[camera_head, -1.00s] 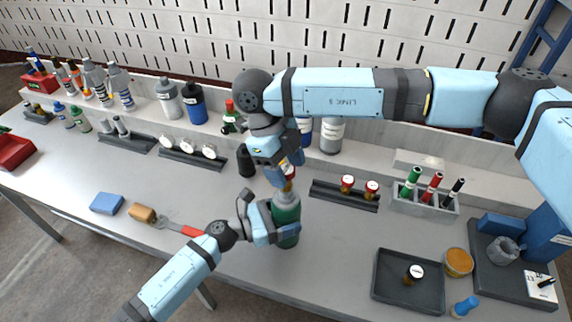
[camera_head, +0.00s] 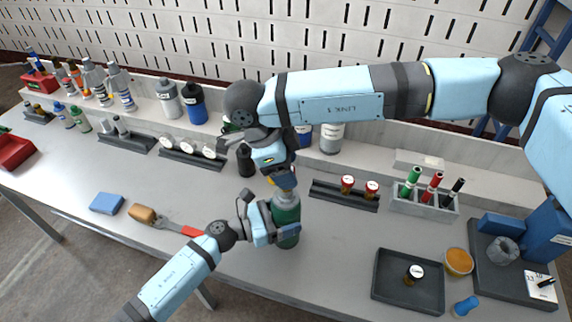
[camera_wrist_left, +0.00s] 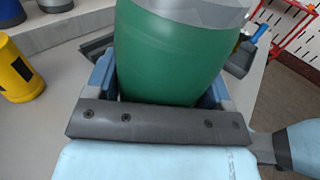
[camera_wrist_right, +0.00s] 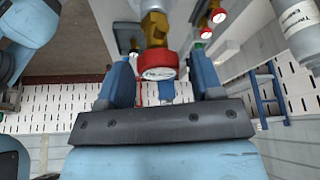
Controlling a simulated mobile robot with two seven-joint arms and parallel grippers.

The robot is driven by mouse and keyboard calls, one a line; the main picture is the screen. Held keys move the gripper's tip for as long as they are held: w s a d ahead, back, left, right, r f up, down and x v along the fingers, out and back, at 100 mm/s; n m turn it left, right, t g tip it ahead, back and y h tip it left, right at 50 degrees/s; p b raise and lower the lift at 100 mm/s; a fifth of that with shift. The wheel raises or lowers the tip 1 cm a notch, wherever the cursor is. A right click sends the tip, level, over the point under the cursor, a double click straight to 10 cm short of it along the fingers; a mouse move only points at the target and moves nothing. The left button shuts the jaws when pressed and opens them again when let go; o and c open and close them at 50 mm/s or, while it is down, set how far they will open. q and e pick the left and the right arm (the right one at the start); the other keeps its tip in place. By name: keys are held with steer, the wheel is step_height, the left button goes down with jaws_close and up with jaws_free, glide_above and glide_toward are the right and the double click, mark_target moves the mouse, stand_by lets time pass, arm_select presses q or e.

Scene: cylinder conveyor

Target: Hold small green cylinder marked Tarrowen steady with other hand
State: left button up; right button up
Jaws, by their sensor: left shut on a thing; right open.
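A green cylinder (camera_head: 287,213) with a grey shoulder stands upright on the bench in the head view. It fills the upper middle of the left wrist view (camera_wrist_left: 175,55). No name on it is readable. My left gripper (camera_head: 284,234) is shut around its body, a finger on each side. My right gripper (camera_head: 284,179) is at the cylinder's top and mostly hides it in the head view. In the right wrist view, a brass valve (camera_wrist_right: 154,30) with a red-rimmed gauge (camera_wrist_right: 157,66) shows between the open fingers, apparently untouched by them.
Behind are a black cylinder (camera_head: 245,160) and a rack with two red-capped gauges (camera_head: 343,195). To the right are a marker holder (camera_head: 425,205) and a dark tray (camera_head: 385,285). A brush (camera_head: 165,222) and blue sponge (camera_head: 107,203) lie left.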

steer(key=n+t, duration=0.1)
steer(key=n, duration=0.1)
steer(key=n+t, duration=0.1)
steer(key=n, duration=0.2)
steer(key=shift+y, duration=0.3)
steer(key=shift+f, duration=1.25)
steer(key=c, duration=1.1)
steer(key=m+g, duration=0.2)
steer(key=m, duration=0.3)
steer(key=shift+m, duration=0.4)
